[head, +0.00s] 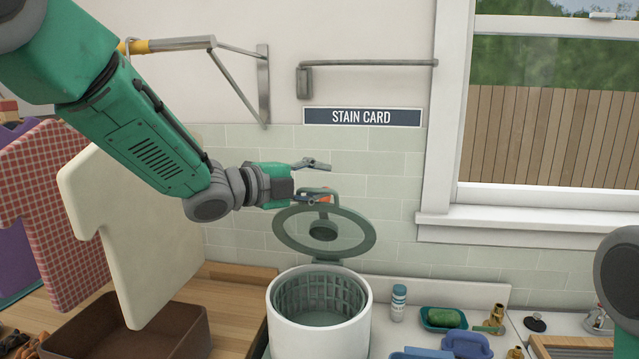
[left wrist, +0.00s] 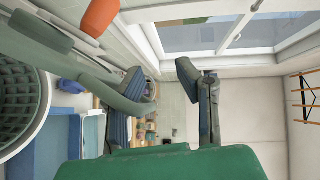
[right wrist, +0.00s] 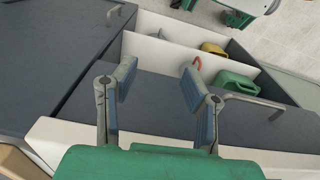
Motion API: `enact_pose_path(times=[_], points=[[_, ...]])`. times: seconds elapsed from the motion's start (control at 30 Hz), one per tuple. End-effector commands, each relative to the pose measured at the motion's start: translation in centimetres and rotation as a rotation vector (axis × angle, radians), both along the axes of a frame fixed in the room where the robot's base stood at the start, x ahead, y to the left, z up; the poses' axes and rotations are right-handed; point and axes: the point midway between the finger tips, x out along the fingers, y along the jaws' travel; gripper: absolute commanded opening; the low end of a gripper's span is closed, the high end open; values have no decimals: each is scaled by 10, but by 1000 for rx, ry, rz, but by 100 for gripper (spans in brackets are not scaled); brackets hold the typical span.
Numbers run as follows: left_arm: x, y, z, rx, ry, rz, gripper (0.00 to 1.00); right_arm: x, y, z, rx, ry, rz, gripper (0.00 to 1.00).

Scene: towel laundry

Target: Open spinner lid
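The spinner (head: 319,335) is a white drum with a grey-green slotted basket (head: 318,298) inside, at the lower middle of the head view. Its round ring-shaped lid (head: 364,247) stands raised and tilted back above the drum, so the basket shows. An orange piece (head: 325,199) is at the lid's top edge; it also shows in the left wrist view (left wrist: 100,15). My left gripper (head: 311,181) is open, with its lower finger close to the lid's top edge; contact is unclear. My right gripper (right wrist: 159,95) is open and empty, away from the spinner.
Yellow (right wrist: 213,49) and green jugs (right wrist: 235,83) show in the right wrist view.

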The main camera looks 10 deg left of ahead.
Motion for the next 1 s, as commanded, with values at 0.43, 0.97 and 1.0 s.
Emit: enact_pose_path(times=[0.43, 0.97, 1.0], points=[[-12, 12, 14, -2, -8, 2, 29, 0, 0, 5, 0, -1, 0, 40], [-31, 42, 35, -6, -9, 4, 29, 0, 0, 15, 0, -1, 0, 40], [-32, 43, 35, -5, -8, 3, 29, 0, 0, 16, 0, -1, 0, 40]])
